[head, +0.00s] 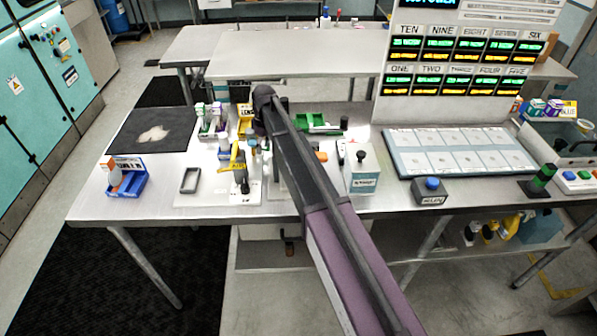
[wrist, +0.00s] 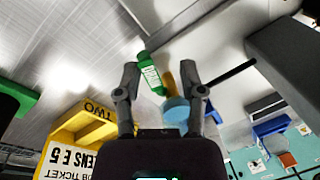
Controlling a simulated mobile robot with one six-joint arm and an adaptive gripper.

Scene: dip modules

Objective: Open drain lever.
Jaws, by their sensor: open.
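My gripper (wrist: 160,72) is open in the wrist view, its two fingers apart. Between and just beyond the fingers show a green bottle with a white label (wrist: 150,76) and a blue round part (wrist: 176,108) with an orange-yellow piece (wrist: 160,78) above it. I cannot tell whether the fingers touch any of them. No part is clearly recognisable as the drain lever. In the head view a small fixture with a yellow tag and black part (head: 240,172) stands left of my arm. My arm hides part of the bench, and the fingertips cannot be made out there.
A yellow bin (wrist: 72,130) with a lens ticket is at the wrist view's lower left. On the bench are a blue bin (head: 130,184), a dark mat (head: 122,140), a green tray (head: 318,129), a white box (head: 362,180) and a panelled tray (head: 410,172). The display board (head: 385,100) stands behind.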

